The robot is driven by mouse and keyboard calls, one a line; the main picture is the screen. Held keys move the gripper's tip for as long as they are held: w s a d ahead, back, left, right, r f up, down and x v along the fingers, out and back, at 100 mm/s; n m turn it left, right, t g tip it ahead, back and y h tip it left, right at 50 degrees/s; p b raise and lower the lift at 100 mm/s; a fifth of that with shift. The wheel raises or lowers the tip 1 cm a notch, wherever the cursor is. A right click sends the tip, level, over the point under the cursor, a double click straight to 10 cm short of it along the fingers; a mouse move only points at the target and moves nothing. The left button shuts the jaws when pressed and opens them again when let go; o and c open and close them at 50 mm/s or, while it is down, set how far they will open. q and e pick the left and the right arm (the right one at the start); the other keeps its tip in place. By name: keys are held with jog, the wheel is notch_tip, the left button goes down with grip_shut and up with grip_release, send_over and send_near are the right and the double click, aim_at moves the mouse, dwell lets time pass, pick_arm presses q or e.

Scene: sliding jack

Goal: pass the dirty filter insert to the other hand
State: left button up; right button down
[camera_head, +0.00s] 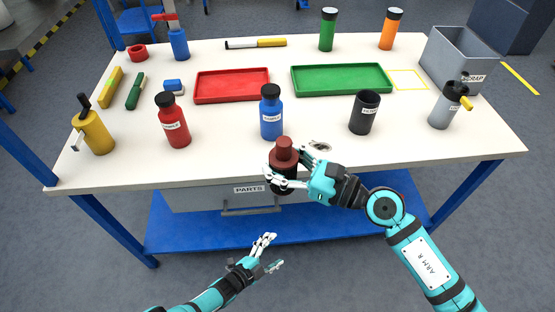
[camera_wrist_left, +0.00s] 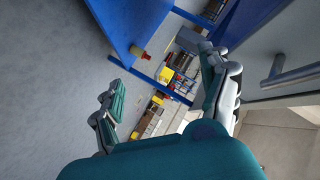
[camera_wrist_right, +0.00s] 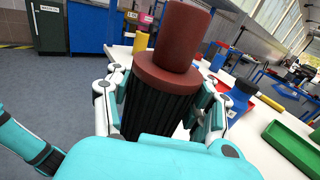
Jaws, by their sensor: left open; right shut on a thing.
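The dirty filter insert (camera_head: 284,155) has a dark red-brown stepped top and a black ribbed body. My right gripper (camera_head: 285,178) is shut on its black body and holds it upright at the front edge of the table. The insert fills the middle of the right wrist view (camera_wrist_right: 163,95), between the two fingers of the right gripper (camera_wrist_right: 160,112). My left gripper (camera_head: 268,254) is open and empty, lower and in front of the table, apart from the insert. The left wrist view shows its spread fingers (camera_wrist_left: 165,95) with nothing between them.
On the white table (camera_head: 225,165) stand a blue bottle (camera_head: 271,115), a red bottle (camera_head: 173,122), a black filter cup (camera_head: 364,112), a red tray (camera_head: 232,86) and a green tray (camera_head: 341,79). A parts drawer (camera_head: 225,198) is under the front edge. A grey scrap bin (camera_head: 457,60) stands right.

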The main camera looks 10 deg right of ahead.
pick_arm(q)
jog(key=s+a+f+n+g+y, duration=0.2)
jog(key=s+a+f+n+y, duration=0.25)
jog(key=s+f, duration=0.3)
jog(key=s+a+f+n+g+y, duration=0.25)
jog(key=s+a+f+n, duration=0.2)
jog(key=s+f, duration=0.3)
jog(key=s+a+f+n+g+y, duration=0.1)
jog(key=s+a+n, duration=0.3)
jog(key=s+a, duration=0.4)
jog(key=s+a+f+n+g+y, duration=0.2)
jog(key=s+a+n+g, duration=0.1)
jog(key=s+a, duration=0.6)
jog(key=s+n, duration=0.1)
jog(key=s, duration=0.3)
jog(key=shift+y, duration=0.4)
jog(key=shift+f, duration=0.1)
